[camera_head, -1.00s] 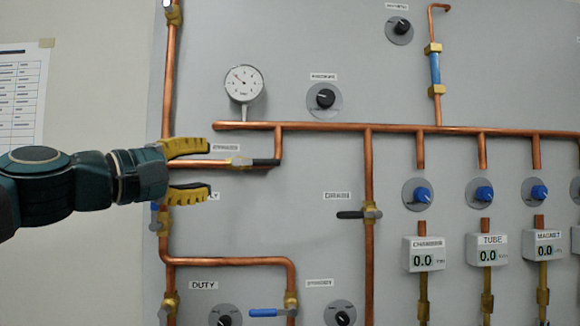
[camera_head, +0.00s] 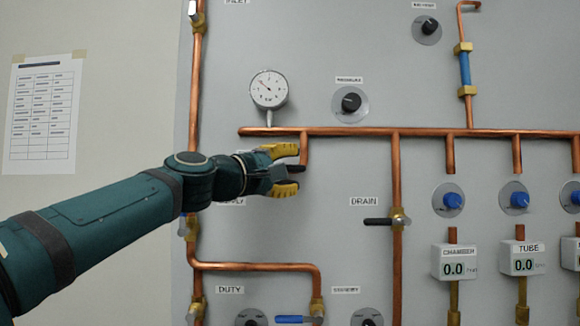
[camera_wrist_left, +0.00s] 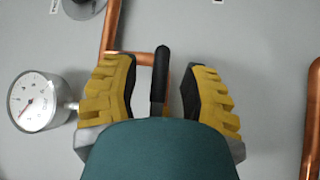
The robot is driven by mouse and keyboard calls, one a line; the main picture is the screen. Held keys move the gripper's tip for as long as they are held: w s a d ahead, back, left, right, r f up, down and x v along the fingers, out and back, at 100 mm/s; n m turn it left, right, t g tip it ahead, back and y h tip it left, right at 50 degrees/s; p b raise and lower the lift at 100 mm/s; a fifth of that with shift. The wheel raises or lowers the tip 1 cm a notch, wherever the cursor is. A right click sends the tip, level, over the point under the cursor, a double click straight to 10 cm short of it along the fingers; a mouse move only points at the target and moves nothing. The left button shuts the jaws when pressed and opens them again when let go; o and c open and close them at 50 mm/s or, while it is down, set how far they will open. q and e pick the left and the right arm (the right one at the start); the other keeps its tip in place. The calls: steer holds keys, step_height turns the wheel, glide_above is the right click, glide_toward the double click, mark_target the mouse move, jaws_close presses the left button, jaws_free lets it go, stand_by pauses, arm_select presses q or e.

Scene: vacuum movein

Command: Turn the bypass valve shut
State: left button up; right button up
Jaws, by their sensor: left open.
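The bypass valve's black lever handle (camera_head: 297,169) shows at the fingertips in the head view, on the short copper branch below the header pipe. In the left wrist view the handle (camera_wrist_left: 160,75) stands between my two yellow fingers, with a gap on each side. My right gripper is not in view.
A pressure gauge (camera_head: 269,88) sits just above the gripper, on the header pipe (camera_head: 360,132). The drain valve handle (camera_head: 378,221) is to the lower right. A duty-line blue lever (camera_head: 290,319) is at the bottom. The panel between branch and drain pipe is bare.

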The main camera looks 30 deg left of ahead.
arm_select(q)
steer(key=shift+w, duration=0.25)
steer(key=shift+d, duration=0.1)
jaws_close()
steer(key=shift+s, duration=0.1)
